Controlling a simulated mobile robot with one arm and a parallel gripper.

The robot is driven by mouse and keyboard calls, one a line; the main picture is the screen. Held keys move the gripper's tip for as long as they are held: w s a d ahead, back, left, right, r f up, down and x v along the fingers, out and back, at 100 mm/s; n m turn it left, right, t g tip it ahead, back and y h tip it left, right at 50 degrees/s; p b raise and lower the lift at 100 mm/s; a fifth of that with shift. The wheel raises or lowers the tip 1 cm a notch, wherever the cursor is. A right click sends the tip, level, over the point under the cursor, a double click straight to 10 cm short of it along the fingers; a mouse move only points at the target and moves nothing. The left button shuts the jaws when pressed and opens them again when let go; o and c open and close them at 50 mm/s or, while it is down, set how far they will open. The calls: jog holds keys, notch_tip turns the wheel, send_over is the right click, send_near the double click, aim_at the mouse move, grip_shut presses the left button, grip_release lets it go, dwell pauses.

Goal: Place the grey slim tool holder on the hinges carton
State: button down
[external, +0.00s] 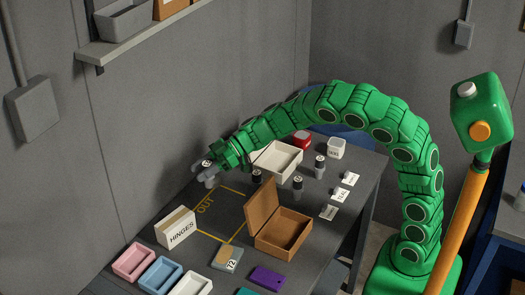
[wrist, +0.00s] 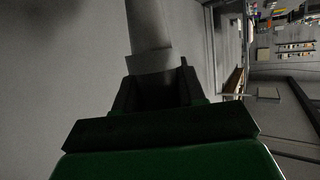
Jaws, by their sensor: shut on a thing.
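The hinges carton (external: 175,228) is a white box with a brown top strip, standing at the left side of the table beside the yellow OUT outline. My gripper (external: 204,174) is near the wall, above and behind the carton and clear of it. It is shut on a slim grey tool holder (external: 208,165), partly hidden by the fingers. In the wrist view the grey holder (wrist: 150,35) extends away from the dark jaws (wrist: 157,90). Its far end is cut off by the frame edge.
An open wooden box (external: 281,235) stands mid-table. Several dark-topped holders (external: 297,184) stand behind it, near a white tray (external: 285,171). Pink (external: 133,262) and blue (external: 160,275) trays lie in front. The OUT area (external: 228,207) is mostly bare. A wall shelf (external: 140,38) hangs above.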

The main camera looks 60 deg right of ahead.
jog(key=s+a+r+n+g+y, duration=0.1)
jog(key=s+a+r+n+g, duration=0.1)
jog(key=s+a+r, duration=0.25)
send_over(170, 221)
jog(key=shift+f, duration=5.3)
jog(key=shift+a+f, duration=0.1)
jog(key=shift+f, duration=1.35)
jog(key=shift+f, duration=0.15)
jog(key=c, duration=0.7)
grip_release()
jog(key=shift+o, duration=0.2)
jog(key=v, duration=1.2)
